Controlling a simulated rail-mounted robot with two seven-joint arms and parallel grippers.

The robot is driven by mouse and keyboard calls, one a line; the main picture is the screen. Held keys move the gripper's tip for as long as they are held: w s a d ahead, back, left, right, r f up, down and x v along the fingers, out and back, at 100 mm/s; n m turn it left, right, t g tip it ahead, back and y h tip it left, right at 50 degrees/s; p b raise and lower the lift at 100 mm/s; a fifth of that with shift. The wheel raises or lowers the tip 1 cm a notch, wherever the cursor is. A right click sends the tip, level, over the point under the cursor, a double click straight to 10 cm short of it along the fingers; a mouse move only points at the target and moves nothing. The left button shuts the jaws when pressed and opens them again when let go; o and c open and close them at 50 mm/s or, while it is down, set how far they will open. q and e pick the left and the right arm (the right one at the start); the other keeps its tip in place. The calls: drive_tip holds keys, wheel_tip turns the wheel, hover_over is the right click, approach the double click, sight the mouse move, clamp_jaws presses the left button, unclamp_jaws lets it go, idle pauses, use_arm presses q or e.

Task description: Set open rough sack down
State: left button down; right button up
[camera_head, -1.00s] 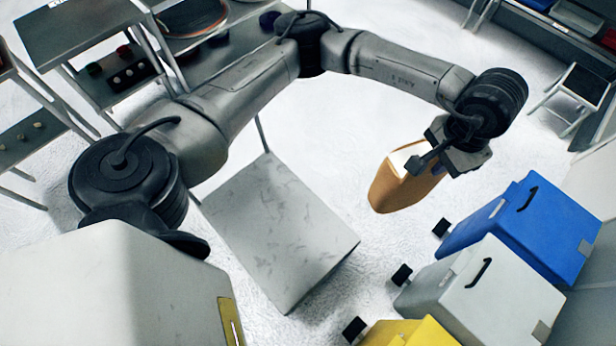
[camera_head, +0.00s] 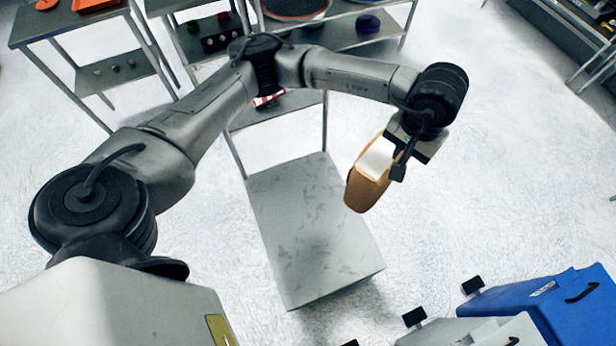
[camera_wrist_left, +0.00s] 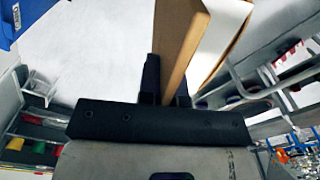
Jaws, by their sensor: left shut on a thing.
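The open sack (camera_head: 366,189) is tan-orange with a white opening. It hangs tilted from my left gripper (camera_head: 397,158) in the head view, above the floor near the right edge of a low grey table. In the left wrist view the sack (camera_wrist_left: 178,45) is between the two dark fingers of my left gripper (camera_wrist_left: 167,88), which are shut on its wall. Its white inside shows at the right. The grey table (camera_head: 315,225) has a bare, scuffed top. My right gripper is in neither view.
A blue bin (camera_head: 570,312) and a light grey bin (camera_head: 500,334) stand at the lower right. Metal shelves with pans and small items (camera_head: 340,35) stand at the back. The floor (camera_head: 480,190) right of the table is clear.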

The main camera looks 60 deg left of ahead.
use_arm(q)
drive_tip(key=a+f+n, duration=0.1)
drive_tip(key=f+n, duration=0.5)
drive_tip(key=n, duration=0.1)
drive_tip(key=s+a+f+n+b, duration=0.1)
drive_tip(key=a+f+n, duration=0.1)
drive_tip(key=f+n, duration=0.4)
drive_tip(key=s+a+f+n+b, duration=0.1)
drive_tip(key=f+n, duration=0.5)
drive_tip(key=n, duration=0.2)
drive_tip(key=shift+s+a+f, duration=0.2)
drive_tip(key=shift+a, duration=0.1)
drive_tip(key=s+a+f+n+b, duration=0.1)
drive_tip(key=s+a+f+n, duration=0.5)
drive_tip(key=n, duration=0.3)
drive_tip(key=s+a+f+n, duration=0.5)
drive_tip(key=f+n, duration=0.4)
drive_tip(key=a+f+b, duration=0.4)
drive_tip(key=a+f, duration=0.7)
drive_tip(key=a, duration=0.1)
drive_tip(key=shift+w+n, duration=0.4)
drive_tip(key=shift+a+f+b, duration=0.15)
drive_tip(key=shift+b, duration=0.15)
drive_tip(key=c, duration=1.3)
unclamp_jaws()
drive_tip(key=shift+s, duration=0.1)
